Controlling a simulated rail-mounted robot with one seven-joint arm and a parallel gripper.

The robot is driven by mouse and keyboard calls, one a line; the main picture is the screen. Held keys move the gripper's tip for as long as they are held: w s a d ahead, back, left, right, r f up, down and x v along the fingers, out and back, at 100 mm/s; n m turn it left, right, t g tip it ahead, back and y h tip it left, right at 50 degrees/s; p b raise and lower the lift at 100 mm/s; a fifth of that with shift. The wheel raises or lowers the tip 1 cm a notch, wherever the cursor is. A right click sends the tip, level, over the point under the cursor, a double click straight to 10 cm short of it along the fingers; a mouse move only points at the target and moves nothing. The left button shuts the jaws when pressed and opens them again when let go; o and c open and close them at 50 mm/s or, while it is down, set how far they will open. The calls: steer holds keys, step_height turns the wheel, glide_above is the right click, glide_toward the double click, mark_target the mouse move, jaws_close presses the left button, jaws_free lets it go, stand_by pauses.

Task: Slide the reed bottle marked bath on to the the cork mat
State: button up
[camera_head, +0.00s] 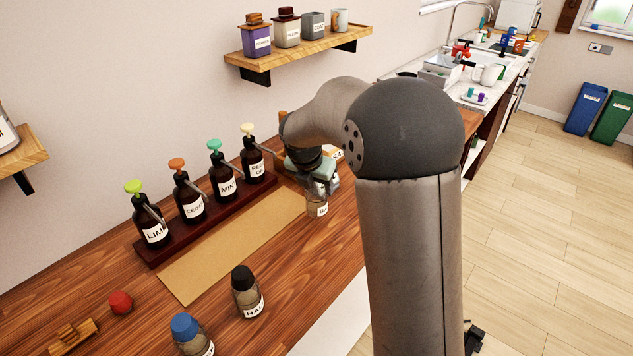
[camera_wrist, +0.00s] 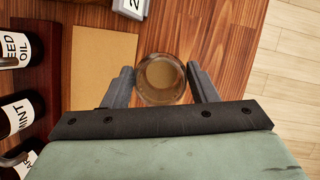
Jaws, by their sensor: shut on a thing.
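A small glass bottle (camera_head: 317,203) with a label that starts "BA" stands upright on the wooden counter. My gripper (camera_head: 314,172) is shut on it from above. In the wrist view, the round bottle (camera_wrist: 160,78) sits between the two fingers of my gripper (camera_wrist: 160,82), and its contents look amber. The tan cork mat (camera_head: 230,245) lies flat just left of the bottle. The mat (camera_wrist: 105,58) also shows in the wrist view, its edge close beside the bottle. My arm hides the bottle's top in the head view.
A dark rack (camera_head: 205,220) with several pump bottles runs along the mat's wall side. A black-capped bottle (camera_head: 246,293) and a blue-capped bottle (camera_head: 190,335) stand near the mat's front end. A red ball-like object (camera_head: 120,301) lies at left. The mat is bare.

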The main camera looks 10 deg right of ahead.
steer(key=shift+w+a+f, duration=0.75)
steer(key=shift+w+f, duration=0.25)
steer(key=shift+f, duration=0.1)
steer(key=w+a+p, duration=0.5)
steer(key=w+a, duration=0.1)
steer(key=w, duration=0.2)
steer(key=shift+w+f, duration=0.2)
steer(key=shift+f, duration=0.15)
steer(key=o, duration=1.2)
steer(key=shift+c, duration=0.2)
